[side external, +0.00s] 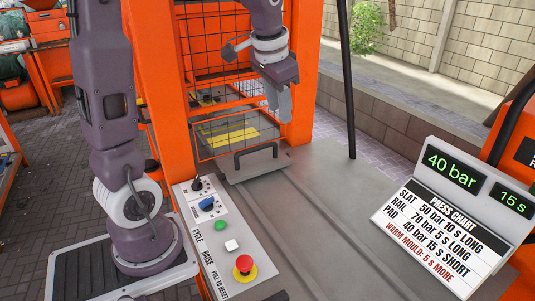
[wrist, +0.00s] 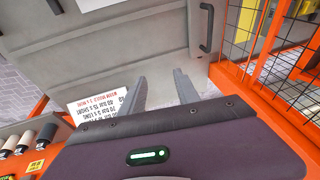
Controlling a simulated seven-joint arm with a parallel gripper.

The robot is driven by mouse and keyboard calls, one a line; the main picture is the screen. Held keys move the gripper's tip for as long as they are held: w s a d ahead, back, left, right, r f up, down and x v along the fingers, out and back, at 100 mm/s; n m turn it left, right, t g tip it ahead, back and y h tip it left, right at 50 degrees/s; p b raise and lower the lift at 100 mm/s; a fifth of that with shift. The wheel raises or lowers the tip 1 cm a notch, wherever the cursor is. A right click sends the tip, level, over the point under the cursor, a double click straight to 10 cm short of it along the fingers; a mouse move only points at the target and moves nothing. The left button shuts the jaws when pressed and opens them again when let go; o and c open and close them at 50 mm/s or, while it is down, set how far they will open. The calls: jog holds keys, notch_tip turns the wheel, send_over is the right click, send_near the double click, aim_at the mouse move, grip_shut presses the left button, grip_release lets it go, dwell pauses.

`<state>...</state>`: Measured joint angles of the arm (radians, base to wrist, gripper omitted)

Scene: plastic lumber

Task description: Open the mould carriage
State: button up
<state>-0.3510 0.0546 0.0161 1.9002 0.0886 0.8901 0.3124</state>
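The mould carriage (side external: 262,166) is a grey tray low in the orange press, with yellow pieces (side external: 232,135) showing behind the mesh. A dark bar handle (side external: 256,149) stands on its front edge. A dark handle also shows at the upper right of the wrist view (wrist: 209,30). My gripper (side external: 283,112) hangs above and to the right of the handle in the side view, apart from it. In the wrist view its two grey fingers (wrist: 163,88) stand apart with nothing between them. The carriage's inside is partly hidden by mesh.
The orange press frame (side external: 304,75) and mesh guard (side external: 215,60) stand close to my gripper. A control panel (side external: 222,235) with buttons and a red knob (side external: 243,267) lies in front. A press chart (side external: 445,215) stands at right. The grey bed (side external: 330,220) before the carriage is clear.

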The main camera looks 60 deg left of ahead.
jog(key=w+a+f+g, duration=0.1)
jog(key=w+a+f, duration=0.35)
jog(key=a, duration=0.35)
jog(key=g, duration=0.2)
send_near(258, 147)
jog(key=f, duration=0.4)
jog(key=a+f, duration=0.1)
jog(key=f, duration=0.2)
jog(key=shift+a, duration=0.2)
jog(key=shift+a+f, duration=0.1)
jog(key=shift+f, duration=0.5)
grip_shut()
